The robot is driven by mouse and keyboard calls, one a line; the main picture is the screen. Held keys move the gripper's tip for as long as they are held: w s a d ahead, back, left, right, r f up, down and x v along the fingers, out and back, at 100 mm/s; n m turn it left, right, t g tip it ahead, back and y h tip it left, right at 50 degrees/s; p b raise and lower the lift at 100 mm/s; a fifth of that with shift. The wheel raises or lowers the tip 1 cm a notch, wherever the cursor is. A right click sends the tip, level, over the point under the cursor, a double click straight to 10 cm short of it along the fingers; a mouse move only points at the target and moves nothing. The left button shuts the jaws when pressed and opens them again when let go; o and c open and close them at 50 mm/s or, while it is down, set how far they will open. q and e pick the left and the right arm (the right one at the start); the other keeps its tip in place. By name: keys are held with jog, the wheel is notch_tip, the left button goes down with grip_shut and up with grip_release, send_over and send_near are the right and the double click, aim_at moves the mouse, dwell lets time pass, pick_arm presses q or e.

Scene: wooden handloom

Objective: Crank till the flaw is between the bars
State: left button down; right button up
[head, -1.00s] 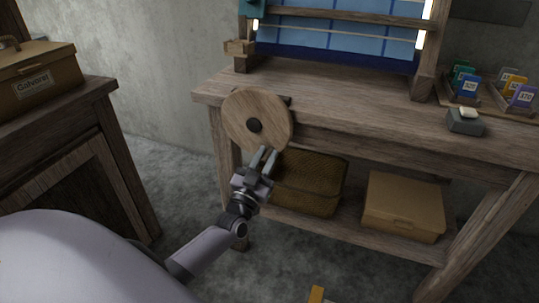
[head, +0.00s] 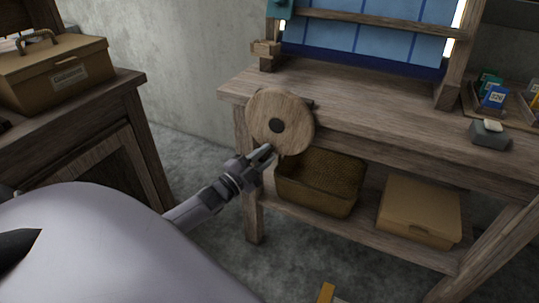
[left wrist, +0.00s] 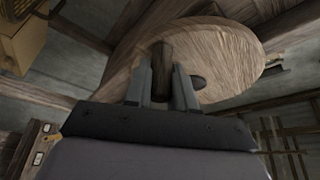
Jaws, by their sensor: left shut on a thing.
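A round wooden crank wheel (head: 293,112) with a dark hub is mounted at the left front of the loom bench. My left gripper (head: 268,150) is at the wheel's lower edge. In the left wrist view my left gripper (left wrist: 160,85) is shut on the wheel's dark wooden handle (left wrist: 162,62), with a finger on each side. Blue cloth (head: 370,40) with darker grid lines stands in the loom frame. A wooden bar (head: 385,20) crosses in front of it. I see no flaw on the visible cloth. The cloth's top is cut off. My right gripper is not in view.
Under the bench (head: 350,105) are a woven basket (head: 318,185) and a tan box (head: 418,210). A grey block (head: 490,135) and labelled colored packets (head: 493,97) sit at the right. A side cabinet with a tan case (head: 60,75) stands at the left.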

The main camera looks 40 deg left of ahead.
pick_arm(q)
jog(key=shift+s+a+m+g, duration=0.15)
jog(key=shift+a+m+g, duration=0.2)
jog(key=shift+m, duration=0.25)
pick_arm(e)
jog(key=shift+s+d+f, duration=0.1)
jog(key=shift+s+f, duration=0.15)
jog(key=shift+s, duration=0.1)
pick_arm(q)
jog(key=c, duration=1)
grip_release()
jog(key=shift+a, duration=0.1)
jog(key=shift+o, duration=0.2)
jog(key=shift+r, duration=0.1)
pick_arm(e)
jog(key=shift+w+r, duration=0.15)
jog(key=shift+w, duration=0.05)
